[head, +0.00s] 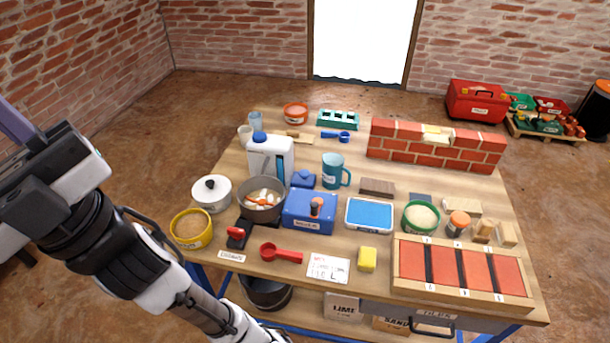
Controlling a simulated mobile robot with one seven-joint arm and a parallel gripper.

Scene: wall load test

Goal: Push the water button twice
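A blue box (310,210) stands near the front middle of the workbench. It has a dark and orange knob-like part (316,206) on it and a small pale label on its front that is too small to read surely. I cannot tell which part is the water button. A white jug (270,153) with a blue cap stands behind and to its left. A small blue block-like object (303,180) sits just behind the box. My arm fills the left side, apart from these objects. My gripper is not visible in the head view.
A grey pot (262,200) with a spoon stands left of the box, and a blue-topped tray (369,214) right of it. A red switch-like object (236,237) and a red scoop (281,253) lie in front. A brick wall section (435,146) stands behind right.

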